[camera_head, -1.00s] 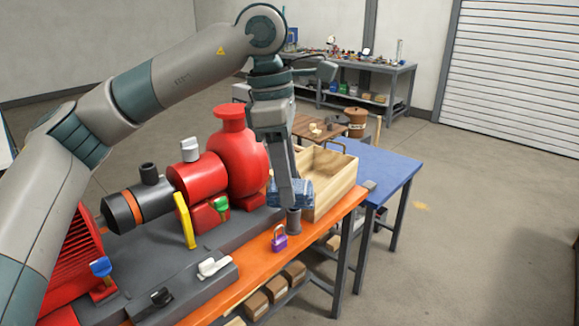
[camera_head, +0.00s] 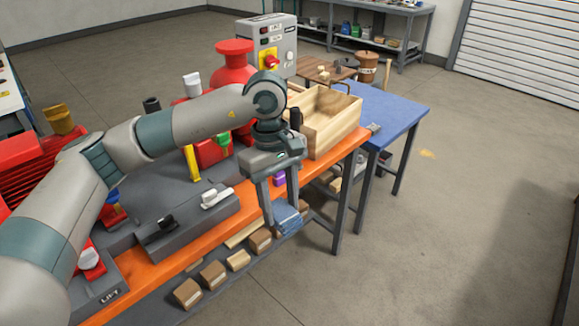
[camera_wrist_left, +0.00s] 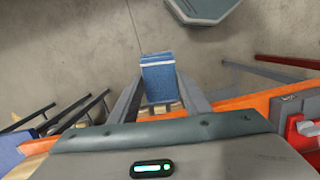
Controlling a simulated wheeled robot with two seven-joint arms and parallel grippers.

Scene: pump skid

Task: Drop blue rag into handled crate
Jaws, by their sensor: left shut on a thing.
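The blue rag (camera_head: 287,219) is held between the fingertips of my left gripper (camera_head: 284,217), which points down. In the left wrist view the folded rag (camera_wrist_left: 159,78) with a pale stripe sits between the two fingers (camera_wrist_left: 157,100). The gripper and rag are in front of the orange bench's front edge, outside it. The handled crate (camera_head: 337,131), a light wooden open box, stands at the right end of the bench, up and right of the rag. My left wrist hides its left part. My right gripper is not in view.
The orange bench (camera_head: 236,214) carries red pump parts and a grey base (camera_head: 150,190). A purple padlock (camera_head: 279,179) is partly hidden behind the gripper. A control box (camera_head: 268,45) stands behind. A blue table (camera_head: 385,112) adjoins at right. Floor on the right is clear.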

